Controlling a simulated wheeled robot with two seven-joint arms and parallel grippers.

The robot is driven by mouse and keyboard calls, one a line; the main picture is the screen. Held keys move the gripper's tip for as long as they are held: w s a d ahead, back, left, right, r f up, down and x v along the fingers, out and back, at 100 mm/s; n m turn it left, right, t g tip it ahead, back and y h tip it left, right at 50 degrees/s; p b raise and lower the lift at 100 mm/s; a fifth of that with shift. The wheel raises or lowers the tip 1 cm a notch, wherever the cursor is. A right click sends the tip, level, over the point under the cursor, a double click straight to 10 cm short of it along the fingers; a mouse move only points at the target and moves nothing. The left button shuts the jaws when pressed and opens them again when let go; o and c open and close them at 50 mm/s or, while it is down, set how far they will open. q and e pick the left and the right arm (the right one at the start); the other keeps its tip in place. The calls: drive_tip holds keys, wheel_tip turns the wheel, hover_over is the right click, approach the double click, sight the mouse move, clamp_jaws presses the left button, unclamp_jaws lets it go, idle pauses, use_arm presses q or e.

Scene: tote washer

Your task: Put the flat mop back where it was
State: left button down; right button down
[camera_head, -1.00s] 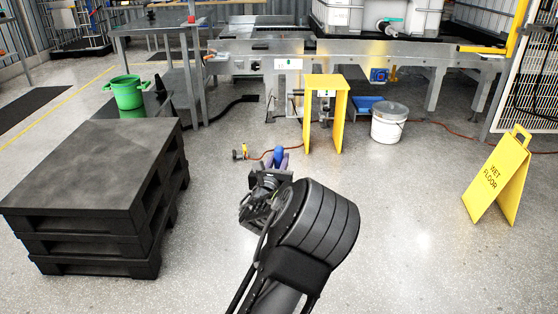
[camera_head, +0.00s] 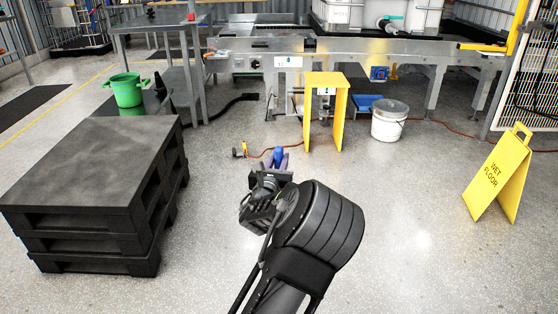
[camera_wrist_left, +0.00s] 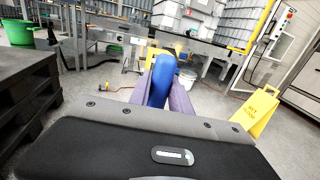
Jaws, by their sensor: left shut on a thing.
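My left gripper (camera_head: 281,163) is out over the open floor in the middle of the head view. Its purple-grey fingers are shut on a smooth blue rounded piece (camera_head: 278,154), which also shows between the fingers in the left wrist view (camera_wrist_left: 161,82). The blue piece looks like the end of a handle, possibly the flat mop's. A mop head is not visible in either view, so I cannot tell how the mop is tilted. My right gripper is not in view.
Black stacked pallets (camera_head: 90,165) stand at the left, with a green bucket (camera_head: 128,90) behind. A yellow stand (camera_head: 312,115), a white bucket (camera_head: 388,124) and an orange cable (camera_head: 435,124) lie ahead near the conveyor. A wet-floor sign (camera_head: 492,176) stands right.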

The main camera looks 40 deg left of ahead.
use_arm(q)
drive_tip(key=c, duration=1.1)
unclamp_jaws()
drive_tip(key=shift+f, duration=0.25)
drive_tip(key=o, duration=1.1)
drive_tip(key=shift+r, duration=0.15)
drive_tip(key=p+v, duration=0.2)
drive_tip(key=v, duration=0.7)
drive_tip(key=shift+p, duration=0.3)
